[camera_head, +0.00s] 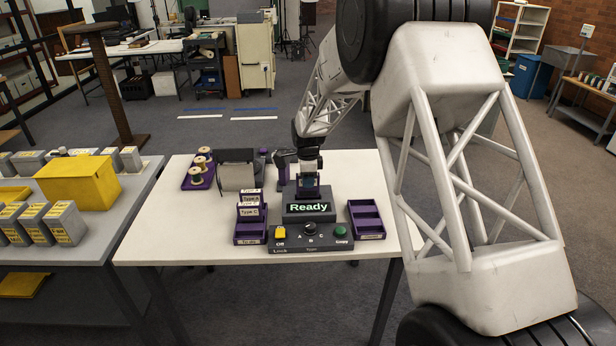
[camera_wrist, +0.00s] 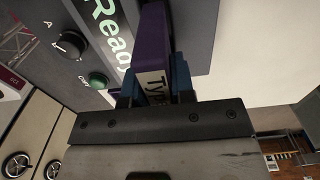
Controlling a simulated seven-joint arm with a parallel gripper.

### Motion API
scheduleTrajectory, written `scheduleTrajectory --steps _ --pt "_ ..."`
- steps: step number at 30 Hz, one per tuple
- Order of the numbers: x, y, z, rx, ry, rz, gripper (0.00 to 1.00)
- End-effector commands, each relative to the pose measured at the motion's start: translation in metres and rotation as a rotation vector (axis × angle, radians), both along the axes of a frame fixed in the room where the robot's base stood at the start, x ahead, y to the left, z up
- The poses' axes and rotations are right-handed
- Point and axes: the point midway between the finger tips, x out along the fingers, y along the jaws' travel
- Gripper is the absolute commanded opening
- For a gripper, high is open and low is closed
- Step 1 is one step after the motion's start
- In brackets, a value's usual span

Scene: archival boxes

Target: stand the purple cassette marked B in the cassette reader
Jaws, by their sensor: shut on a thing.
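My gripper (camera_head: 308,184) is just behind the "Ready" display of the cassette reader (camera_head: 310,237). In the wrist view my gripper (camera_wrist: 155,85) has its blue fingers shut on a purple cassette (camera_wrist: 152,38). The cassette's pale label shows "Ty"; its letter is hidden. The cassette is at the reader, behind the display (camera_wrist: 108,38); I cannot tell whether its lower end is in the slot or how deep. A purple rack (camera_head: 250,239) left of the reader holds purple cassettes, with labels Type A (camera_head: 250,211) and Type C (camera_head: 249,212) readable.
The reader's front has a yellow button (camera_head: 280,232), a black knob (camera_head: 310,229) and a green button (camera_head: 340,230). An empty-looking purple tray (camera_head: 367,218) is at right. Thread spools (camera_head: 201,165) and a grey box (camera_head: 237,172) stand at back left.

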Motion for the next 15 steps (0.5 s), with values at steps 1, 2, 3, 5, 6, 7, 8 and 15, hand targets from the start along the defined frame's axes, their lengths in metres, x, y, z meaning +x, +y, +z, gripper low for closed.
scheduleTrajectory --steps 1,2,3,5,6,7,8,15 --pt "0.0 0.0 -0.003 0.0 0.0 0.0 0.0" --pt "0.0 0.0 -0.004 0.0 0.0 0.0 0.0" --pt "0.0 0.0 -0.006 0.0 0.0 0.0 0.0" --pt "0.0 0.0 -0.009 0.0 0.0 0.0 0.0" --pt "0.0 0.0 -0.011 0.0 0.0 0.0 0.0" --pt "0.0 0.0 -0.013 0.0 0.0 0.0 0.0" --pt "0.0 0.0 -0.014 0.0 0.0 0.0 0.0" --pt "0.0 0.0 -0.025 0.0 0.0 0.0 0.0"
